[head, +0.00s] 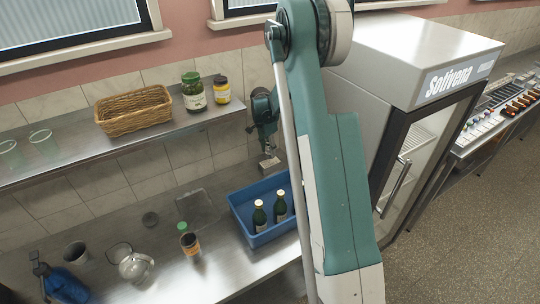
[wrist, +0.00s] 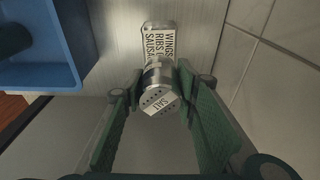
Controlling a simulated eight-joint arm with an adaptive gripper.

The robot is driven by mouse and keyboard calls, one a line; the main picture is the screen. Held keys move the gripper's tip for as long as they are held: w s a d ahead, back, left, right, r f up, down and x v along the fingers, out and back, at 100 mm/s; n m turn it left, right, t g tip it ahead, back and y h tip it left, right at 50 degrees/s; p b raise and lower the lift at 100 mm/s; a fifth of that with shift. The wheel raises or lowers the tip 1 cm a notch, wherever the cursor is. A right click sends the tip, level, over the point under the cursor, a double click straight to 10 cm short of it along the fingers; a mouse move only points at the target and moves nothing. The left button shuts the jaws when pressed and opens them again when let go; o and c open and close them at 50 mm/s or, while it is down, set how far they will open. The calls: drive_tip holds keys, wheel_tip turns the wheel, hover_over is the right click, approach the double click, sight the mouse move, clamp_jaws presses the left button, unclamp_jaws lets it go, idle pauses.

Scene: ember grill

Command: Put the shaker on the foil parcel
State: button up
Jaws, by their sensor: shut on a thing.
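The shaker (wrist: 158,97) has a metal cap with holes and a label reading SALT; the cap faces the wrist camera. My gripper (wrist: 159,80) is shut on it, one finger on each side. Just beyond the shaker in the wrist view is a pale, silvery item (wrist: 158,42) printed with WINGS, RIBS and SAUSA; I cannot tell whether it is the foil parcel or whether the shaker touches it. In the head view my gripper (head: 268,146) points down behind the blue crate, near the tiled wall, with a small pale block (head: 269,164) below it.
A blue crate (head: 236,209) with two dark bottles stands beside the gripper. A green-lidded jar (head: 189,243), a glass jug (head: 135,267), a dark cup (head: 76,252) and a blue spray bottle (head: 65,284) stand on the counter. The shelf (head: 70,146) carries a wicker basket and jars.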

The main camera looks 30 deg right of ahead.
drive_tip(key=shift+f, duration=0.15)
drive_tip(key=shift+f+p, duration=0.35)
drive_tip(key=shift+f, duration=1.45)
drive_tip(key=shift+f, duration=0.15)
drive_tip(key=o, duration=0.9)
drive_tip(key=shift+a+r+b, duration=0.25)
drive_tip(key=shift+a+r, duration=0.05)
drive_tip(key=shift+r, duration=1.75)
drive_tip(key=shift+a+r+b, duration=0.3)
drive_tip(key=shift+r, duration=1.7)
drive_tip(key=shift+a+r+b, duration=0.25)
drive_tip(key=shift+a+r, duration=0.05)
drive_tip(key=shift+r, duration=1.75)
